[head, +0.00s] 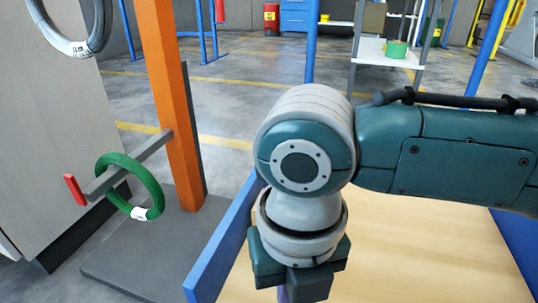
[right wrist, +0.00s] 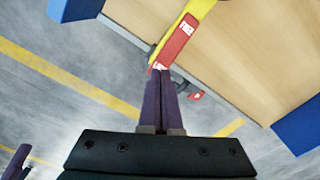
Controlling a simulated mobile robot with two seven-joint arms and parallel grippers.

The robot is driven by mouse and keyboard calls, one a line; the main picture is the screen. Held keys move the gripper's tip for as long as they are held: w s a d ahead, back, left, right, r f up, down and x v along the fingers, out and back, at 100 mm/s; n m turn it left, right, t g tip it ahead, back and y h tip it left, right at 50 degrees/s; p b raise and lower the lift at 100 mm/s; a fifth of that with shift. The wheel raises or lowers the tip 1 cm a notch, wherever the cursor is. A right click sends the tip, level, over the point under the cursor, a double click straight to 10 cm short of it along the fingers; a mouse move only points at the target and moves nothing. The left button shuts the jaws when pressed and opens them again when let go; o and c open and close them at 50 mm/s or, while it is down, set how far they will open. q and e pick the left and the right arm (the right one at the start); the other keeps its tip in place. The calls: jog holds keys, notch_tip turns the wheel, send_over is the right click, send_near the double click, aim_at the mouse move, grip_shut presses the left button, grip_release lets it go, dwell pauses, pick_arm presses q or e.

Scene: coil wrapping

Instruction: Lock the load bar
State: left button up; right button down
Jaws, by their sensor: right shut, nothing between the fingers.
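My right gripper (right wrist: 161,72) is shut and empty, its two dark purple fingers pressed together. In the head view only its top (head: 292,275) shows, pointing down at the table's left side; its tips are cut off. In the right wrist view the fingertips overlap the lower end of a red label marked FREE (right wrist: 181,40) on a yellow bar (right wrist: 199,12) at the table edge. I cannot tell whether they touch it. A small red tab (right wrist: 196,96) on a grey piece shows beside the fingers. My left gripper is not in the head view.
A green coil (head: 152,187) hangs around a grey arm with a red end plate (head: 74,189), fixed to an orange post (head: 170,90). A grey coil (head: 92,38) hangs at upper left. The wooden table (head: 400,255) has blue side rails (head: 222,245) and is bare where visible.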

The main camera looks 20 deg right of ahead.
jog(key=shift+f, duration=0.15)
dwell(0.4)
jog(key=shift+f+b, duration=0.7)
jog(key=shift+f, duration=0.25)
dwell(0.3)
jog(key=shift+f, duration=0.25)
notch_tip(320, 180, up, 7)
jog(key=p, duration=0.8)
jog(key=shift+r, duration=0.1)
dwell(0.3)
